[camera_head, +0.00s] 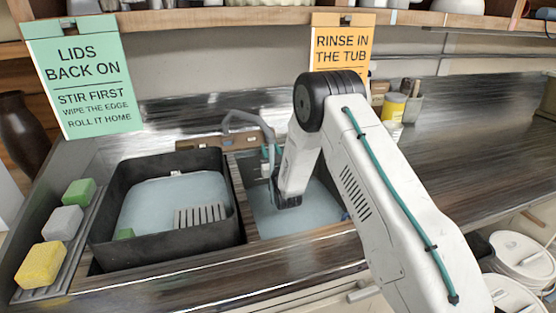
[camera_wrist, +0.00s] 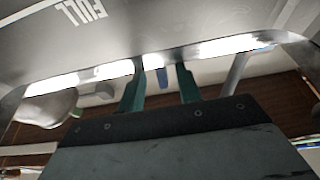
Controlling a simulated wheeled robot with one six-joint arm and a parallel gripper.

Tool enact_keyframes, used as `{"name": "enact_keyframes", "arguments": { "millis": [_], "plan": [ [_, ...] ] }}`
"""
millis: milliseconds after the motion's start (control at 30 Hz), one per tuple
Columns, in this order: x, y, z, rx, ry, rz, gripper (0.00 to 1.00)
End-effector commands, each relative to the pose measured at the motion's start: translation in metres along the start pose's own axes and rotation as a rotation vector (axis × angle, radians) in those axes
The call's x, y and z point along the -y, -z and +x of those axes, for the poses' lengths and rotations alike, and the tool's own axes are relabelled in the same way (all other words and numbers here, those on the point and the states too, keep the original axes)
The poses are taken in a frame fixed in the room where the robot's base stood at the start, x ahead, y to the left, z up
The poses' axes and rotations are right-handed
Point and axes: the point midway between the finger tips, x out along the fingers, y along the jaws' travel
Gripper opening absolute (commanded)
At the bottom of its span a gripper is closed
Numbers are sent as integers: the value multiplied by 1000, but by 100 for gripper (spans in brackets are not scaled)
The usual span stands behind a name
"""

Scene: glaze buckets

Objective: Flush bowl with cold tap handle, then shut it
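The right sink bowl (camera_head: 295,218) has a pale blue bottom and is partly hidden behind my arm. A grey curved tap spout (camera_head: 243,117) rises at the back of the sink. My gripper (camera_head: 267,157) is at the back of this bowl, close to the spout, with its teal fingers partly hidden by my wrist. In the wrist view my gripper (camera_wrist: 160,70) has its two teal fingers apart. A small blue piece (camera_wrist: 162,78), possibly the cold tap handle, shows between them; contact cannot be told. Whether water runs is not clear.
A black tub (camera_head: 165,252) with pale liquid and a ribbed grey piece stands left of the bowl. Yellow (camera_head: 40,265), grey and green sponges lie at the left. An orange sign (camera_head: 341,45) hangs above. The counter (camera_head: 480,125) at right is mostly clear.

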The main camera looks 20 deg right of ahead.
Motion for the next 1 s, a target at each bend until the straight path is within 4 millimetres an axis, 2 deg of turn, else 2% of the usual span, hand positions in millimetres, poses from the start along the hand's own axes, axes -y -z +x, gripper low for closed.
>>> {"name": "enact_keyframes", "arguments": {
  "millis": [33,100,200,333,567,867,1000],
  "plan": [
    [-3,2,-20,33,-2,-1,34],
    [-4,18,-41,36,-2,-3,34],
    [-7,33,-61,32,-3,-4,34],
    [-9,42,-78,31,-3,-4,34],
    [-6,46,-86,29,1,-3,34],
    [-2,45,-86,30,5,-1,34],
    [2,50,-79,69,15,20,34]
  ]
}}
